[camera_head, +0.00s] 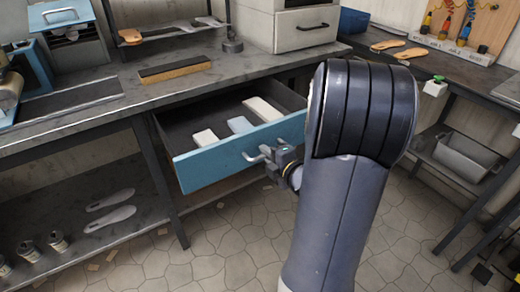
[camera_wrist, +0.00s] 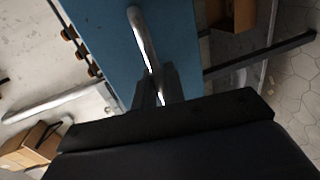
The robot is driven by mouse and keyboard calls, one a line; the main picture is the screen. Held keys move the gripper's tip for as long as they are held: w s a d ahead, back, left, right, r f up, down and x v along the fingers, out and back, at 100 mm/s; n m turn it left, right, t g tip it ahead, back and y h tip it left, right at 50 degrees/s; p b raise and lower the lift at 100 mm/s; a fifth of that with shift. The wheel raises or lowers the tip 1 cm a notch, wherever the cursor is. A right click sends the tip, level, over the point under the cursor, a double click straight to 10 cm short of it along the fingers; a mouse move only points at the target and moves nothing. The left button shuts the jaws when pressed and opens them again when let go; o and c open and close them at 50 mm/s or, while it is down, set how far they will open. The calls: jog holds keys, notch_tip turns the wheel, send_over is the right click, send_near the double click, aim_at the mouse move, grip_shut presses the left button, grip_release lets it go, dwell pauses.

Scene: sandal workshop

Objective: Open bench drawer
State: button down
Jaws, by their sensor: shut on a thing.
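The bench drawer (camera_head: 222,157) has a blue front and stands pulled out from under the grey workbench (camera_head: 110,105). Several light, flat pieces lie inside it, among them a pale block (camera_head: 205,138). My gripper (camera_head: 268,156) is at the drawer's metal handle (camera_head: 256,158) and is shut on it. In the wrist view the handle (camera_wrist: 142,40) runs down the blue drawer front (camera_wrist: 100,25) to my gripper (camera_wrist: 158,92). My arm hides the right end of the drawer's surroundings in the head view.
A dark bench leg (camera_head: 160,185) stands left of the drawer. Sole-shaped pieces (camera_head: 110,218) and small tins (camera_head: 28,250) sit on the lower shelf. A grey bin (camera_head: 467,155) is under the right bench. Tiled floor (camera_head: 235,245) is clear before the drawer.

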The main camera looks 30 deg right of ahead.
jog(key=shift+s, duration=0.4)
jog(key=c, duration=1.6)
grip_release()
jog(key=shift+p+v, duration=0.6)
jog(key=shift+v, duration=4.75)
jog(key=shift+w, duration=0.15)
jog(key=shift+b+x, duration=0.6)
jog(key=shift+x, duration=4.7)
